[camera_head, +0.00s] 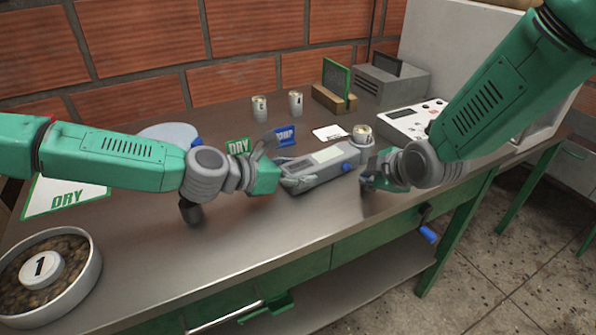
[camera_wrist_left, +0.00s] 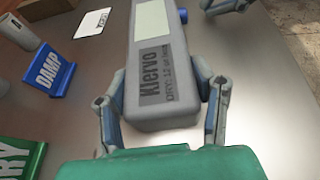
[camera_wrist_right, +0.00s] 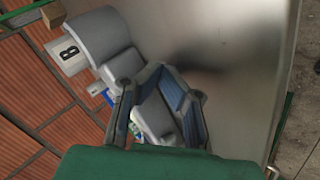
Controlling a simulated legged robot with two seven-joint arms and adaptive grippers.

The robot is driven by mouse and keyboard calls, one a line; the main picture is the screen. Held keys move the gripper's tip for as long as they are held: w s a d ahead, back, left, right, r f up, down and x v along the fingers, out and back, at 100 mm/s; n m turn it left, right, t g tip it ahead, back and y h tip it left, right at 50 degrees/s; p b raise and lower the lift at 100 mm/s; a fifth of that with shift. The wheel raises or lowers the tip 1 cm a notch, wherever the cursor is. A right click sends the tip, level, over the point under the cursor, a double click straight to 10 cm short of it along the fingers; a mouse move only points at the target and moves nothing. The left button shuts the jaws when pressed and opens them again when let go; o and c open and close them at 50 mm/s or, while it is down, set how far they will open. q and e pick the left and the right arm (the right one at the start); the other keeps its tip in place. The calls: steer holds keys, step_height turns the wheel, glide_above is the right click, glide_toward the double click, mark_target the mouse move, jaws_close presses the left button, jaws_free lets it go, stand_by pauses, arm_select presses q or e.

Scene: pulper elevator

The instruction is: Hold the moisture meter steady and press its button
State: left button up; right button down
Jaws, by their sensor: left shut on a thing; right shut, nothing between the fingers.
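The moisture meter (camera_head: 318,168) is a long grey device with a pale screen, lying across the table middle. The left wrist view shows its "Klervo" label (camera_wrist_left: 160,65). My left gripper (camera_wrist_left: 160,108) is shut on its near end, one finger on each side. A blue button (camera_head: 347,167) sits on the side near the meter's far end; it also shows in the left wrist view (camera_wrist_left: 183,15). My right gripper (camera_head: 368,178) is shut and empty, just right of the button. A small gap seems to separate them; contact is hard to judge.
Blue DAMP (camera_head: 285,137) and green DRY (camera_head: 238,147) signs stand behind the meter. A white control box (camera_head: 412,120) is at right, a bowl of beans (camera_head: 50,275) at front left. The table front is clear.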

mark_target(379, 202)
steer(key=shift+w+a, duration=0.35)
steer(key=shift+w, duration=0.15)
stand_by(0.6)
stand_by(0.3)
steer(key=shift+s+d, duration=0.7)
steer(key=shift+s, duration=0.2)
steer(key=shift+s+d, duration=0.6)
steer(key=shift+s, duration=0.2)
steer(key=shift+s+d, duration=0.55)
steer(key=shift+s, duration=0.3)
steer(key=shift+s+d, duration=0.6)
steer(key=shift+s, duration=0.2)
steer(key=shift+s+a, duration=0.4)
steer(key=shift+s, duration=0.45)
